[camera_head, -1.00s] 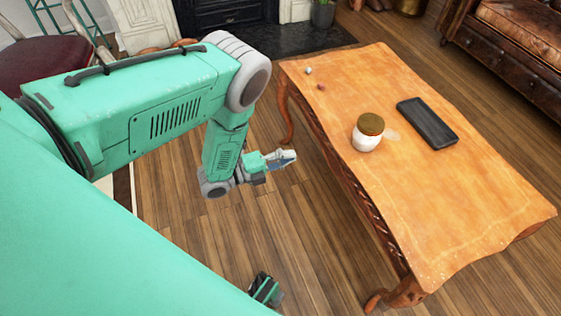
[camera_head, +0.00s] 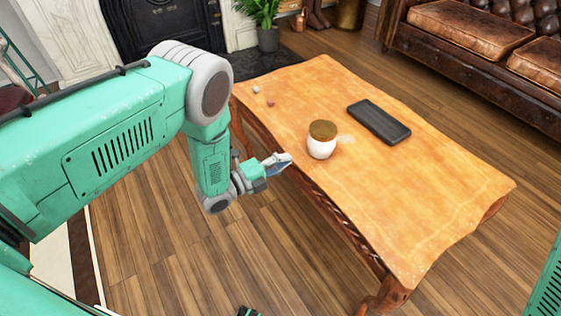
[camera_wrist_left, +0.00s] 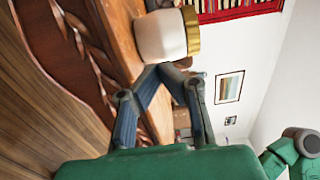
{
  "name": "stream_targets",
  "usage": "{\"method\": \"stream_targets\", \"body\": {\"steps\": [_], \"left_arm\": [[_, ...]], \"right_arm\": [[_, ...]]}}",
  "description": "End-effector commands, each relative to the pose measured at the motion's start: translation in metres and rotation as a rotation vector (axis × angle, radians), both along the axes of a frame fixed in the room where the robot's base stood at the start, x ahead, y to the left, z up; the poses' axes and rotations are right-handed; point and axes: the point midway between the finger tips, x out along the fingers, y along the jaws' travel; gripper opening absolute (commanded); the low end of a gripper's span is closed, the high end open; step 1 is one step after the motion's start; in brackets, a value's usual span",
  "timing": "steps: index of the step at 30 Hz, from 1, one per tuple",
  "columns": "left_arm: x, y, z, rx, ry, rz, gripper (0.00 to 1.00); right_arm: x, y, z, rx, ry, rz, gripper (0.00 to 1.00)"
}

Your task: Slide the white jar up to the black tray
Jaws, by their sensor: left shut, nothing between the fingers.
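The white jar (camera_head: 321,147) with a brown-gold lid stands upright on the wooden table, near its left edge. The jar also shows in the left wrist view (camera_wrist_left: 161,36), just beyond the fingers, with its lid to the right. The black tray (camera_head: 379,122) lies flat on the table, to the right of the jar and a little farther back, with bare tabletop between them. My left gripper (camera_head: 284,161) is shut and empty at the table's left edge, to the left of the jar. In the head view a gap shows between gripper and jar.
The wooden table (camera_head: 400,200) has a wavy edge and carved sides. Two small objects (camera_head: 264,96) lie at its far left corner. Its near right part is clear. A brown leather sofa (camera_head: 480,50) stands behind at the right, and a potted plant (camera_head: 266,38) by the fireplace.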

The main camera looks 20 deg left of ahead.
Motion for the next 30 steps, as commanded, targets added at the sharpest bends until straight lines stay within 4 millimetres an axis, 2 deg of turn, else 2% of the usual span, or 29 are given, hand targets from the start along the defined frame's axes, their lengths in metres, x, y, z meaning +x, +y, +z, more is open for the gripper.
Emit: {"method": "stream_targets", "body": {"steps": [10,30], "left_arm": [[0.001,0.002,-0.002,-0.004,0.0,0.001,0.0],[0.037,-0.029,-0.002,-0.003,-0.001,0.0,0.0]], "right_arm": [[0.0,0.0,-0.001,0.0,0.0,0.0,0.95],[0.0,0.0,-0.02,0.0,0.0,0.0,0.95]]}}
